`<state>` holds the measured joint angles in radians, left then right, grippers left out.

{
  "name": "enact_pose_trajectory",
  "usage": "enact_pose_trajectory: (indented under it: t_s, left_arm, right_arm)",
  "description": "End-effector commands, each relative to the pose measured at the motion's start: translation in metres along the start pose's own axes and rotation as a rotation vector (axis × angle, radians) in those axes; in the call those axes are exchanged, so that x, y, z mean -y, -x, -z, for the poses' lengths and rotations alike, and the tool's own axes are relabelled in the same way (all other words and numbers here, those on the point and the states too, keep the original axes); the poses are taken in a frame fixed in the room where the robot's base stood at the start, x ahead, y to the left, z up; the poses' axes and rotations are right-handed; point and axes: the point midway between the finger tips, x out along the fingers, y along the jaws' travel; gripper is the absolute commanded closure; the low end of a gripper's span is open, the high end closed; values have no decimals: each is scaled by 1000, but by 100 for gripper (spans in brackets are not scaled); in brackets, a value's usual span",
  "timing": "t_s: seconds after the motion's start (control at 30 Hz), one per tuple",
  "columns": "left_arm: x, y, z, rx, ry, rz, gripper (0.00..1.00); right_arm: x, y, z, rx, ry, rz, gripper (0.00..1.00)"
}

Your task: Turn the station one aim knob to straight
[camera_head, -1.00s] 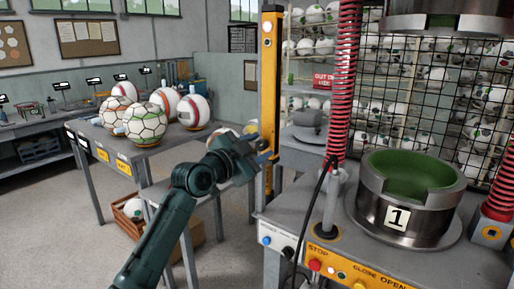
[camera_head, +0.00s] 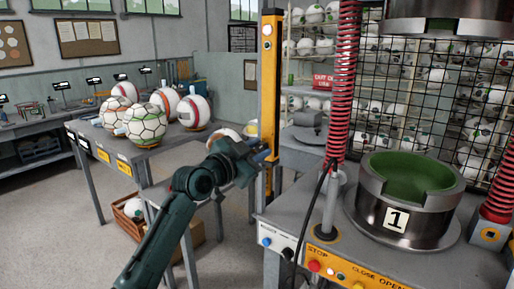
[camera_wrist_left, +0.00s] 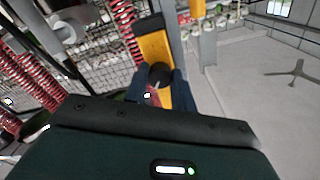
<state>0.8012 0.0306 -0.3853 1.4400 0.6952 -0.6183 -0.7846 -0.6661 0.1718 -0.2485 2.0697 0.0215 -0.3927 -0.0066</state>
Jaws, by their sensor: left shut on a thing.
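My left gripper (camera_head: 264,156) is at the yellow post (camera_head: 268,90) beside the station one press. In the left wrist view its two dark fingers (camera_wrist_left: 160,90) are shut on a round black knob (camera_wrist_left: 160,72) on the post's yellow face. A small red and white part shows between the fingers below the knob. The fingers and wrist hide the knob in the head view, and I cannot read its pointing direction. The station one press has a metal cup (camera_head: 405,200) with a green inside and a number 1 plate. My right gripper is out of view.
The press bench carries a front panel (camera_head: 345,272) with a red stop button. A red spring column (camera_head: 341,80) and a black cable (camera_head: 318,205) stand right of the post. A table (camera_head: 150,150) with several balls is at left. Open floor (camera_head: 60,220) lies at lower left.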

Motion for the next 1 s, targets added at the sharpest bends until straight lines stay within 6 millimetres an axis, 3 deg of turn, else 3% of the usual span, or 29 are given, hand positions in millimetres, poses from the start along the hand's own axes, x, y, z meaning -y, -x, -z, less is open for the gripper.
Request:
enact_pose_trajectory:
  t_s: [0.6,1.0]
  left_arm:
    - [0,0,1,-8,507,7,98]
    - [-1,0,0,-13,654,10,98]
  right_arm:
    - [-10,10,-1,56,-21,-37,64]
    - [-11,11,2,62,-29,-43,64]
